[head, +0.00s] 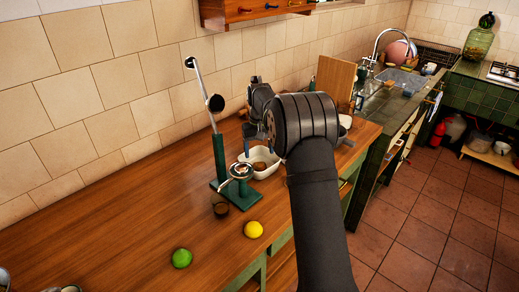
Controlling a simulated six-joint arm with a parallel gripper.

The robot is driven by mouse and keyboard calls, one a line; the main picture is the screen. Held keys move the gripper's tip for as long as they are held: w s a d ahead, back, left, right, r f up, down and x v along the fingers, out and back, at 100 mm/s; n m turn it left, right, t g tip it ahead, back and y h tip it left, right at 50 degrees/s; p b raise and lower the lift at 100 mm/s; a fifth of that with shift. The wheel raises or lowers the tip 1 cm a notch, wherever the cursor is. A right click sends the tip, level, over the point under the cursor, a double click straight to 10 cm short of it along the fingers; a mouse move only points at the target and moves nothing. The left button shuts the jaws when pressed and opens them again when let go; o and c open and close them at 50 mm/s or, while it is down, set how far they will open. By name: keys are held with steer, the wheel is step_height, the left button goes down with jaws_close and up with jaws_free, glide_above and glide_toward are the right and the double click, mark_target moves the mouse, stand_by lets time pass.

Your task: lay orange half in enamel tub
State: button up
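The white enamel tub (248,158) stands on the wooden counter, right behind the green juicer press. A small brownish-orange rounded thing (259,166) shows inside the tub; it may be the orange half, but it is too small to be sure. My gripper (257,142) is above the tub, its fingers pointing down. My dark arm hides much of the gripper and the tub's right side. I cannot tell whether the fingers are apart or closed, or whether they touch anything.
The green juicer press (220,160) with a raised lever stands left of the tub. A small brown cup (221,210), a lime (181,258) and a yellow lemon (253,229) are in front. A wooden board (335,78) leans behind.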

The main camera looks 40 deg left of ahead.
step_height(320, 180, up, 17)
steer(key=shift+r, duration=0.2)
stand_by(0.5)
steer(key=shift+f, duration=0.1)
stand_by(0.5)
step_height(320, 180, down, 17)
steer(key=shift+f, duration=0.2)
steer(key=shift+r, duration=0.55)
